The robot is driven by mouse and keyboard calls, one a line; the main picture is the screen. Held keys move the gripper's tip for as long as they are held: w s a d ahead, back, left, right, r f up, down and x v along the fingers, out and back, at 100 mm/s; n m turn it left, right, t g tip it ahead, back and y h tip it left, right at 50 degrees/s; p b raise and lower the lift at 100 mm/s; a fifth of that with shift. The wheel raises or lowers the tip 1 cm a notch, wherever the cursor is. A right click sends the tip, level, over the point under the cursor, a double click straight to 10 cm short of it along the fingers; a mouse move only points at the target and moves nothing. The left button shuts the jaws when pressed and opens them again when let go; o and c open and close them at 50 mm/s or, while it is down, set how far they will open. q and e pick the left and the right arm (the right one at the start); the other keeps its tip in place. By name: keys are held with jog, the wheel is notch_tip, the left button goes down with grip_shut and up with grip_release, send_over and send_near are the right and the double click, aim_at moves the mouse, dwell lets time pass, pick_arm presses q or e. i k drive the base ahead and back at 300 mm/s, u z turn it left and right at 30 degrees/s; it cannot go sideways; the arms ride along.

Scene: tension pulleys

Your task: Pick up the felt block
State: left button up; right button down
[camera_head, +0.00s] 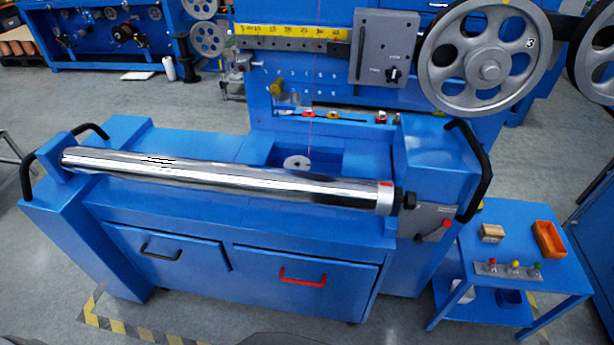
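A small tan block (491,232), which looks like the felt block, lies on the blue side table (475,251) at the lower right. It sits behind a small grey panel with red, yellow and green buttons (513,269) and to the left of an orange tray (549,239). The block is apart from both. It is too small to make out its material. Neither of my grippers shows in this view.
A large blue machine with a long shiny roller (230,180) fills the middle. Black handles (477,170) stick out at its ends. Grey spoked pulleys (483,65) hang at the upper right. Grey floor (410,322) is open in front, between machine and table.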

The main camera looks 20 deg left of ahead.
aim_at(489, 233)
jog(key=z, duration=2.2)
jog(key=i, duration=2.5)
jog(key=u, duration=2.95)
